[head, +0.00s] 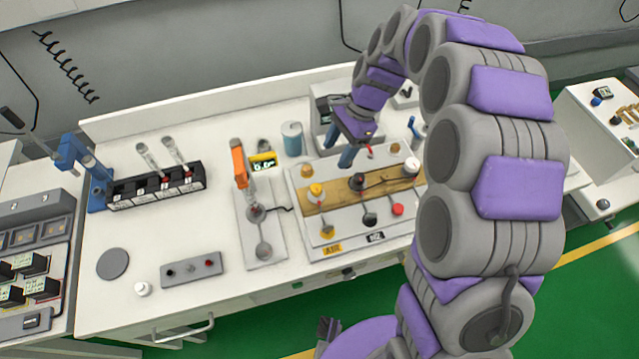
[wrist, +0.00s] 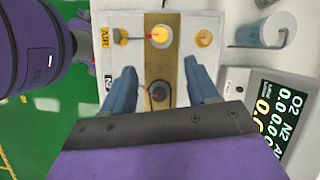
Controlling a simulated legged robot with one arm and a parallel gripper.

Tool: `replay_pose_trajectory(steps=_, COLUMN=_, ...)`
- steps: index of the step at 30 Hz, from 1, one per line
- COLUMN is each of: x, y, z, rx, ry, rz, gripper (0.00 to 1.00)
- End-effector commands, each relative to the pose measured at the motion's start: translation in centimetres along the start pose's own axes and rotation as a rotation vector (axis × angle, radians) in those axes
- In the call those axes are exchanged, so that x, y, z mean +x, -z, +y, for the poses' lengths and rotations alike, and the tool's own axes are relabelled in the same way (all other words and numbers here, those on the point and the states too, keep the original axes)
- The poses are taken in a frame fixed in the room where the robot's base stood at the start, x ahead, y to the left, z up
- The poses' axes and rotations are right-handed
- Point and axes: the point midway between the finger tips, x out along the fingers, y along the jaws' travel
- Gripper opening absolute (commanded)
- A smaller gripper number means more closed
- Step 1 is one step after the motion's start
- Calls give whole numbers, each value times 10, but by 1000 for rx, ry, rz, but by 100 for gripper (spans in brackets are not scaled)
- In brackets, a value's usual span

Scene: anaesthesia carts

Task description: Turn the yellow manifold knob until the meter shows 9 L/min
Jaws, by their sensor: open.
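The yellow manifold knob (head: 316,190) stands on the left part of the white manifold panel (head: 318,228); it also shows at the top of the wrist view (wrist: 160,36). My gripper (head: 341,150) hangs above the panel's back side with its blue fingers pointing down. In the wrist view my gripper (wrist: 161,76) is open and empty, its fingers apart on either side of the black knob (wrist: 157,92). The yellow knob lies beyond the fingertips, with no visible contact. A meter screen (wrist: 278,118) shows O2 and N2 rows of zeros; its large yellow reading is cut off.
A white knob (head: 412,164) and a red knob (head: 397,209) stand right of the black one. An orange-topped flowmeter (head: 239,165) stands left of the panel.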

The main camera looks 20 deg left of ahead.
Motion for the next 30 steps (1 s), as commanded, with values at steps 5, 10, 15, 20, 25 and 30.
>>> replay_pose_trajectory(steps=5, x=41, y=-2, z=1, rx=-1, ry=-8, rz=-2, gripper=59)
replay_pose_trajectory(steps=10, x=74, y=-1, z=0, rx=-2, ry=-7, rz=-1, gripper=59)
replay_pose_trajectory(steps=15, x=104, y=-1, z=3, rx=-1, ry=-9, rz=-4, gripper=59)
replay_pose_trajectory(steps=20, x=120, y=0, z=2, rx=-1, ry=-2, rz=-2, gripper=59)
replay_pose_trajectory(steps=25, x=127, y=0, z=1, rx=-1, ry=-3, rz=-1, gripper=59)
replay_pose_trajectory(steps=30, x=128, y=-1, z=0, rx=-1, ry=-3, rz=1, gripper=59)
